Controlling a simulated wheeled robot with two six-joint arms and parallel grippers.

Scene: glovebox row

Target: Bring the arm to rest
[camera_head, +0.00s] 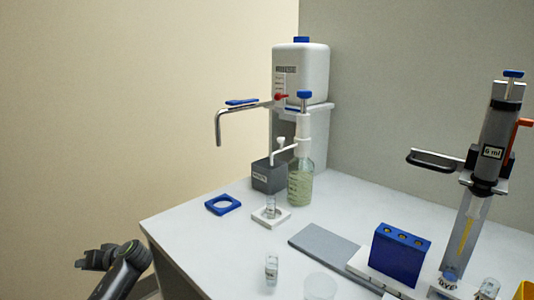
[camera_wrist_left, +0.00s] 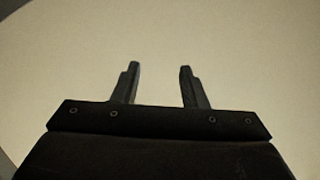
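My left gripper (camera_head: 92,258) is at the lower left of the head view, beyond the left edge of the bench and apart from everything on it. The dark arm comes up from the bottom edge. In the left wrist view the two fingers (camera_wrist_left: 159,78) stand apart with an empty gap between them, against a plain pale surface. My right gripper and arm show in neither view.
The space left of the bench looks clear.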

